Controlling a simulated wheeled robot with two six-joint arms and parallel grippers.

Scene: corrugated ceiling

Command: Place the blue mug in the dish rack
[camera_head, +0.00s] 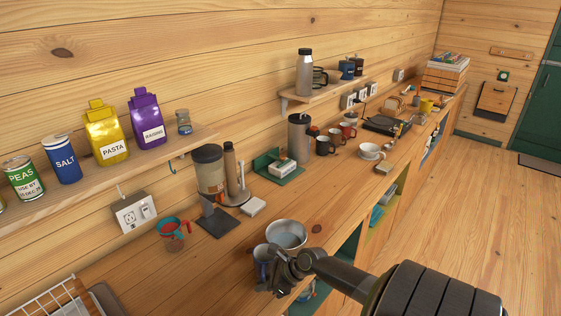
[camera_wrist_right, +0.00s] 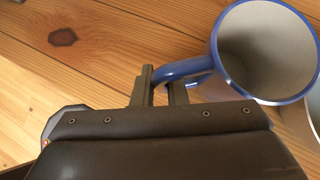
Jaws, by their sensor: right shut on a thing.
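The blue mug (camera_head: 262,256) stands upright near the front edge of the wooden counter, partly hidden by my right gripper (camera_head: 285,275). In the right wrist view, the mug (camera_wrist_right: 264,50) shows a blue rim, a pale empty inside and a blue handle. The right gripper (camera_wrist_right: 163,88) is shut on that handle, its two fingers on either side of it. I cannot tell whether the mug touches the counter. The white wire dish rack (camera_head: 52,299) is at the bottom left, cut off by the picture edge. My left gripper is not in view.
A metal bowl (camera_head: 286,234) stands close behind the mug. A teal and red cup (camera_head: 173,228) and a dark stand (camera_head: 216,222) are farther back. A grey object (camera_head: 103,298) sits beside the rack. The counter (camera_head: 190,275) between mug and rack is mostly clear.

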